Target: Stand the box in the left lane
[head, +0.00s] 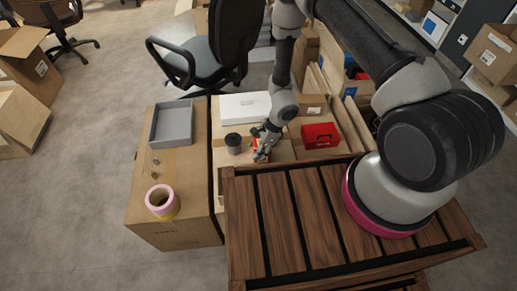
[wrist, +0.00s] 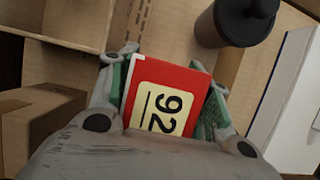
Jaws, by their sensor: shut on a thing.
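The box is red with a cream label reading 92 and a pale edge, and it shows in the wrist view (wrist: 185,80). My gripper (wrist: 165,90) is shut on it, with one green-padded finger on each side. In the head view my gripper (head: 264,148) holds the red box (head: 262,156) above the cardboard cartons, just right of a dark cup (head: 233,140). I cannot tell whether the box touches the surface below. Cardboard walls form open compartments (wrist: 62,62) at the upper left of the wrist view. I cannot tell which space is the left lane.
A white box (head: 245,106) lies behind the cup. A red case (head: 320,135) sits to the right of my gripper. A grey tray (head: 171,124) and a pink-and-yellow tape roll (head: 162,200) are on the left carton. An office chair (head: 215,55) stands behind.

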